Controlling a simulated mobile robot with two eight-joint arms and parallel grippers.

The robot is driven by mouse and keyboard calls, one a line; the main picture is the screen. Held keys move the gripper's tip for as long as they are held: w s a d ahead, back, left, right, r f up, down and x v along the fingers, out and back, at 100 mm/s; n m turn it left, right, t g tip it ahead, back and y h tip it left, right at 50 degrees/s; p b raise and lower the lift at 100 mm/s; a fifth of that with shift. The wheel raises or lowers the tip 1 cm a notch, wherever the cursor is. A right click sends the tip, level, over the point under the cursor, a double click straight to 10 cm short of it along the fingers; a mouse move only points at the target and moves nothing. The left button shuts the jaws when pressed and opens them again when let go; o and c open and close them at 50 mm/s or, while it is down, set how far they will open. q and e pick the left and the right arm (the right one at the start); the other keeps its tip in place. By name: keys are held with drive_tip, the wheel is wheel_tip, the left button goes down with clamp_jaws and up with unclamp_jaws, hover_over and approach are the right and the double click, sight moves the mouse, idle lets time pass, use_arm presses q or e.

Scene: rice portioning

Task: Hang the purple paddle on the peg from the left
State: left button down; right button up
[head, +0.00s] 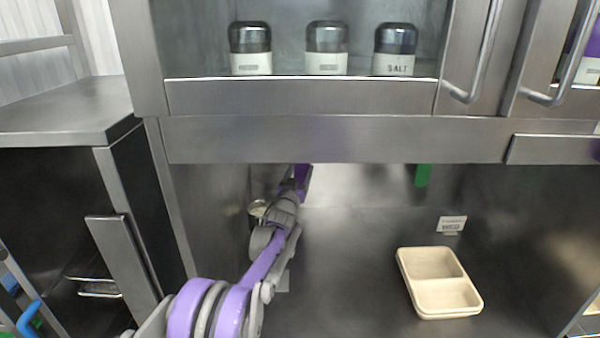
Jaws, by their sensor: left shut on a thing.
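The purple paddle (303,172) shows only as a short piece below the cabinet's lower edge, left of the middle of the head view. Its upper part is hidden behind that edge. My left gripper (293,187) is shut on the paddle, reaching in under the cabinet, with its fingers small and partly hidden. A green paddle (422,175) hangs down at the back, to the right of the purple one, its top also hidden. The peg cannot be seen. My right gripper is not in view.
The cabinet's front beam (340,139) crosses above my left arm. Several jars, one a salt jar (394,62), stand on the shelf. A two-compartment beige tray (461,296) lies on the counter near a small white sign (452,224). The counter's middle is clear.

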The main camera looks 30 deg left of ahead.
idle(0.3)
use_arm(q)
unclamp_jaws()
drive_tip(key=shift+s, duration=0.1)
drive_tip(key=shift+s+d+f, duration=0.15)
drive_tip(key=shift+s, duration=0.15)
drive_tip(key=s+d+f+m+g+h, duration=0.1)
drive_tip(key=s+d+f+g, duration=0.3)
drive_tip(key=s+d, duration=0.5)
drive_tip(key=s+d+f+m+g+h, duration=0.1)
drive_tip(key=s+d+f+g+h, duration=0.2)
drive_tip(key=s+d+f, duration=0.6)
drive_tip(key=s+d+f+m+g+h, duration=0.1)
drive_tip(key=s+d+f+g, duration=0.6)
drive_tip(key=s, duration=2.2)
drive_tip(key=d+h, duration=0.1)
drive_tip(key=d, duration=0.2)
drive_tip(key=shift+d, duration=0.15)
